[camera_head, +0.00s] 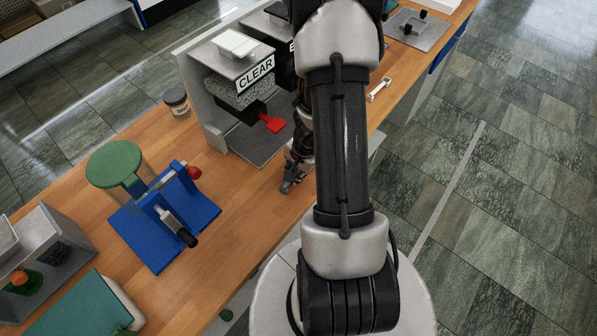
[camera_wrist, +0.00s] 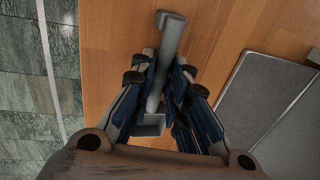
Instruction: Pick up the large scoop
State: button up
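A grey scoop (camera_wrist: 168,40) with a long handle shows in the middle of the wrist view, its handle running up the picture between my fingers; I take it as the large scoop. My gripper (camera_wrist: 168,68) has its fingers drawn in close on both sides of the handle, with little or no gap visible. The scoop's lower end (camera_wrist: 150,126) is partly hidden by the fingers. In the head view my gripper (camera_head: 290,184) is low at the front edge of the wooden table, and the scoop is hard to make out there.
The press marked CLEAR (camera_head: 255,75) stands just behind my gripper, with a red handle (camera_head: 271,123). A blue-based press (camera_head: 165,225) is to the left, and a jar (camera_head: 176,101) behind. A small white tool (camera_head: 379,89) lies right of my arm. Bare wood (camera_head: 245,215) lies between the presses.

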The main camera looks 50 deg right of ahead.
grip_shut()
jog(key=shift+r, duration=0.15)
